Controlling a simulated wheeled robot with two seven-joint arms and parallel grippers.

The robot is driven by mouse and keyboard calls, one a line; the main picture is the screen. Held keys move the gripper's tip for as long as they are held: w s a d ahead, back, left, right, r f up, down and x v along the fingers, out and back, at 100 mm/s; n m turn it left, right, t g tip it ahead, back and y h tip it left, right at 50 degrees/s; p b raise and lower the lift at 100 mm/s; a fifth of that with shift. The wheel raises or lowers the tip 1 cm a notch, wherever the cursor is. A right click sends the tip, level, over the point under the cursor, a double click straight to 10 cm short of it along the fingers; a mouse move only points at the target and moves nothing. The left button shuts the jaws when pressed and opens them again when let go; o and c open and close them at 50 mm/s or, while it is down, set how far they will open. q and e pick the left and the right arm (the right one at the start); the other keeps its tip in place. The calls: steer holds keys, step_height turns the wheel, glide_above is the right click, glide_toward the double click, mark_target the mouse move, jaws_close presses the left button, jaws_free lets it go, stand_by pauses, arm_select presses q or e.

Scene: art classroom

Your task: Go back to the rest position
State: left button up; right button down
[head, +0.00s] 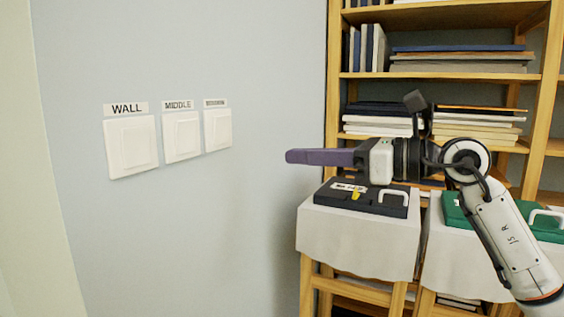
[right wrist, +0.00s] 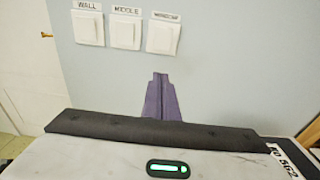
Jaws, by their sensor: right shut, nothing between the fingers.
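My right gripper (head: 320,157) reaches in from the right in the head view, with its purple fingers shut and empty, pointing left toward the wall. The fingers also show in the right wrist view (right wrist: 161,98). They are apart from the wall switches. My left gripper is not in view.
A wooden shelf (head: 333,100) with books and papers stands behind my right arm. Below the arm, a dark case (head: 375,206) lies on a cloth-covered stand (head: 350,240); a green case (head: 455,212) lies to its right. The space before the wall is clear.

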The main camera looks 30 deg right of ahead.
steer(key=a+f+m+y+p, duration=0.3)
steer(key=a+f+m+y, duration=0.3)
steer(key=a+f, duration=0.15)
steer(key=s+d+f+m+t+h+p, duration=0.15)
steer(key=f+m+h, duration=0.45)
steer(key=f+m, duration=0.65)
steer(key=s+f+m+t+h+p, duration=0.25)
steer(key=f+m+h, duration=0.35)
steer(key=f+m, duration=0.7)
arm_select(q)
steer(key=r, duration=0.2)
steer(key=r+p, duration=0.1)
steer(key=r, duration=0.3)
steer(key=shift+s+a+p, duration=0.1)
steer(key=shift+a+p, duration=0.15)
steer(key=shift+p, duration=0.05)
arm_select(e)
steer(key=s+a+f+m+g, duration=0.3)
steer(key=s+f+m+g, duration=0.1)
steer(key=s+f, duration=0.6)
steer(key=s+a+f+m+g+h, duration=0.1)
steer(key=s+a+f+m+g, duration=0.2)
steer(key=s+f, duration=0.7)
steer(key=m+g, duration=0.2)
steer(key=shift+s+a+m+h, duration=0.3)
steer(key=shift+s+m, duration=0.05)
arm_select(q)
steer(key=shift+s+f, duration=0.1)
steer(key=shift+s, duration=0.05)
